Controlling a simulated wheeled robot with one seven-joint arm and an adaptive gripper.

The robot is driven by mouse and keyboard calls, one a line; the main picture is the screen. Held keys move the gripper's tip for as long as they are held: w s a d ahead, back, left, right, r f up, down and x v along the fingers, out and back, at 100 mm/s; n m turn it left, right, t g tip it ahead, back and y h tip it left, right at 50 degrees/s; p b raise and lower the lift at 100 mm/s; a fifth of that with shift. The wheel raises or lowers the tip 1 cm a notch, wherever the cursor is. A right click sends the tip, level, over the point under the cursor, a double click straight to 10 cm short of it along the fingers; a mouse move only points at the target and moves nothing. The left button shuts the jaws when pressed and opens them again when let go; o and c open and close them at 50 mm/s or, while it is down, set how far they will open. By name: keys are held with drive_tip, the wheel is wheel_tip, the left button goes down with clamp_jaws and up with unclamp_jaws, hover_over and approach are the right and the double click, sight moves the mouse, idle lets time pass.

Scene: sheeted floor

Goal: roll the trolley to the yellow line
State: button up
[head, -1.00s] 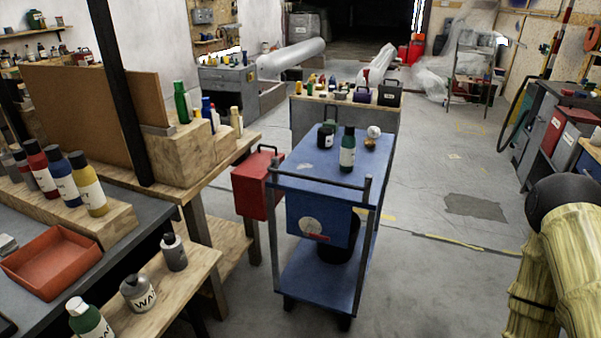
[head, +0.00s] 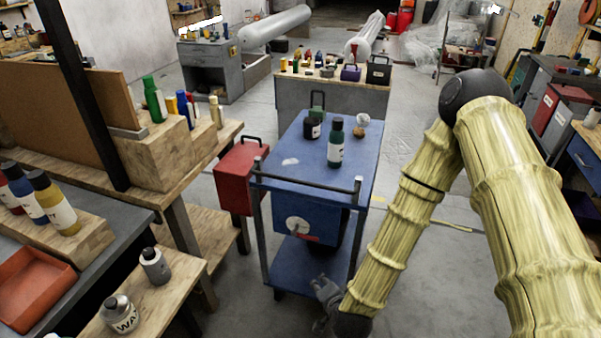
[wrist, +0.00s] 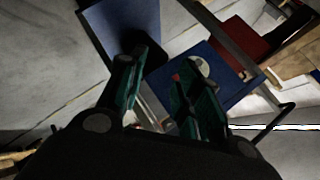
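The blue trolley (head: 354,153) stands upright on the floor in the head view, its dark handle bar (head: 305,184) at the near end. Bottles and small items stand on its top, and a blue box shape hangs below. My gripper (head: 326,291) is low in front of the trolley's near right side, below the handle and apart from it. In the wrist view my gripper's fingers (wrist: 160,78) are spread with nothing between them, and blue parts of the trolley (wrist: 225,82) lie beyond. The yellow line (head: 456,226) shows on the floor to the right; my arm hides part of it.
A red box (head: 240,178) is close at the trolley's left. Wooden workbenches (head: 180,285) line the left. A grey bench (head: 300,98) with tools stands behind the trolley. Cabinets (head: 550,105) stand at the right. Open floor lies between the trolley and the cabinets.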

sight(303, 184)
drive_tip(key=w+a+r+m+t+p, duration=0.1)
drive_tip(key=w+a+r+m+t, duration=0.2)
drive_tip(key=r, duration=0.4)
drive_tip(key=w+r+m+t+h+p, duration=0.1)
drive_tip(key=w+r+m, duration=0.1)
drive_tip(key=w+r, duration=0.45)
drive_tip(key=w+a+r+m+t+p, duration=0.1)
drive_tip(key=w+a+r+m+t, duration=0.15)
drive_tip(key=r, duration=0.55)
drive_tip(key=shift+m, duration=0.25)
drive_tip(key=w+p, duration=0.1)
drive_tip(key=w, duration=0.2)
drive_tip(key=w+f+p, duration=0.1)
drive_tip(key=w, duration=0.2)
drive_tip(key=w+p, duration=0.1)
drive_tip(key=w, duration=0.2)
drive_tip(key=shift+w+a+f, duration=0.1)
drive_tip(key=shift+w+f, duration=0.2)
drive_tip(key=shift+w, duration=0.05)
drive_tip(key=shift+w+f, duration=0.25)
drive_tip(key=shift+w, duration=0.5)
clamp_jaws()
